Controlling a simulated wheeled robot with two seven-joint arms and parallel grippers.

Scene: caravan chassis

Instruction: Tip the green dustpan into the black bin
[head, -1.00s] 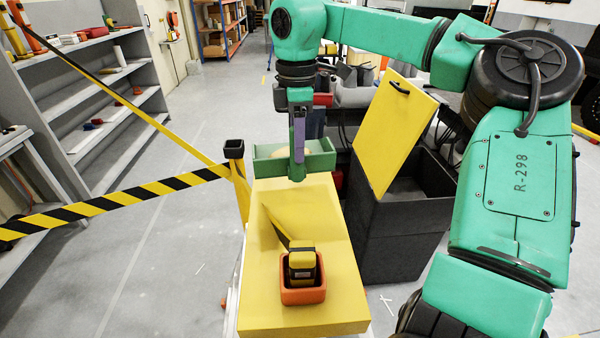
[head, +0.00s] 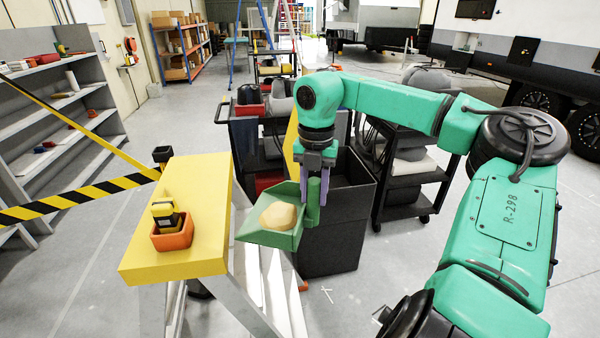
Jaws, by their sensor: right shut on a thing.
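My right gripper (head: 314,188) is shut on the upright handle of the green dustpan (head: 262,236). The dustpan hangs in the air just right of the yellow table, and a tan lump (head: 278,215) lies in its pan. The black bin (head: 342,240) stands on the floor behind and to the right of the dustpan in the picture. Its yellow lid (head: 291,152) stands raised at the left. My gripper and arm hide part of the bin's opening and lid. My left gripper is not in view.
The yellow table (head: 198,205) at left carries an orange box (head: 172,236) with a yellow-and-black tool in it. A striped barrier tape (head: 80,200) runs off left. A dark cart (head: 405,180) stands right of the bin. Floor is clear between bin and my arm.

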